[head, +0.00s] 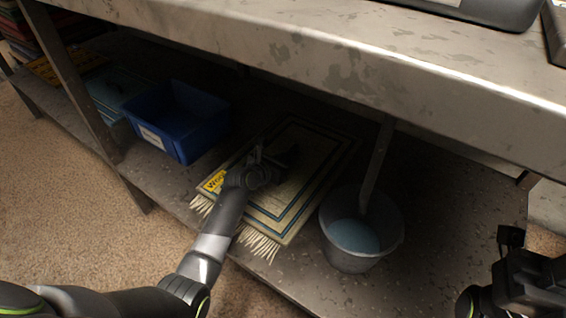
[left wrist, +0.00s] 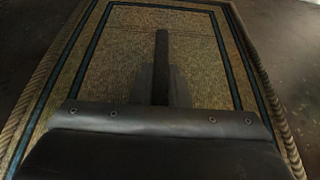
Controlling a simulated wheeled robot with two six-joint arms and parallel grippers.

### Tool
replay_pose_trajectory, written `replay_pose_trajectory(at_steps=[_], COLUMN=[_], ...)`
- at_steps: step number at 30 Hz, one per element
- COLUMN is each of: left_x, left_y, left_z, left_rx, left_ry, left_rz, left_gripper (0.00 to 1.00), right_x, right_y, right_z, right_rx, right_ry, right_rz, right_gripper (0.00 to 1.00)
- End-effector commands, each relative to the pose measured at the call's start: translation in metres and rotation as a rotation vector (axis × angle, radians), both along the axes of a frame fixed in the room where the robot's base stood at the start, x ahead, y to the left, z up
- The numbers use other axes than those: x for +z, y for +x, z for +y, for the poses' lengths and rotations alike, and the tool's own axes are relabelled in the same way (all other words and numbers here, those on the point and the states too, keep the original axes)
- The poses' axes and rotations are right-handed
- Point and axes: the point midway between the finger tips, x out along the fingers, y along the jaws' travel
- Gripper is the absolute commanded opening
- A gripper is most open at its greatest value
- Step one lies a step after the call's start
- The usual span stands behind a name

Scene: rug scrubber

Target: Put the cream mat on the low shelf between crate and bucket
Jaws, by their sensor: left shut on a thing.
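The cream mat (head: 307,165) with dark border lines and a fringed front edge lies on the low shelf (head: 285,278), between the blue crate (head: 178,118) and the grey bucket (head: 360,228). Its fringe hangs at the shelf's front edge. My left gripper (head: 277,160) is over the mat's middle and is shut on the mat; its fingertips are dark and hard to make out. The left wrist view shows the bordered mat (left wrist: 200,62) spread beneath the gripper (left wrist: 161,70). My right gripper (head: 520,285) is at the lower right, away from the mat, its jaws unclear.
A yellow label (head: 215,181) is on the mat's front left corner. The bench top (head: 330,50) overhangs the shelf. A handle (head: 376,165) rises from the bucket. Folded mats (head: 115,88) lie left of the crate. The shelf right of the bucket is bare.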

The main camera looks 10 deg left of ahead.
Motion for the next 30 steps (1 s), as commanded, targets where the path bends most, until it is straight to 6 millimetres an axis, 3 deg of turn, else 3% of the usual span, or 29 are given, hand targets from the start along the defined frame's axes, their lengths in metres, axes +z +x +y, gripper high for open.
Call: replay_pose_trajectory(at_steps=[9, 10, 15, 25, 30], left_x=[0.000, -0.002, -0.002, 0.001, 0.008], left_y=[0.001, 0.000, 0.000, 0.000, -0.011], left_z=[0.000, 0.000, 0.000, 0.000, 0.005], left_rx=[0.000, 0.000, 0.000, 0.000, 0.001], left_ry=[-0.002, -0.001, -0.001, 0.000, -0.001], left_rz=[-0.004, 0.000, 0.000, -0.001, 0.002], left_gripper=[0.00, 0.16, 0.36, 0.36, 0.36], right_x=[0.000, 0.000, 0.000, 0.000, 0.003], right_y=[0.000, 0.000, 0.000, 0.000, -0.004], right_z=[0.000, 0.000, 0.000, 0.000, -0.001], right_rx=[-0.001, -0.001, -0.001, -0.001, -0.010], right_ry=[-0.001, -0.001, -0.001, -0.001, -0.020], right_rz=[0.002, 0.002, 0.003, 0.003, 0.031], right_gripper=[0.36, 0.36, 0.36, 0.36, 0.36])
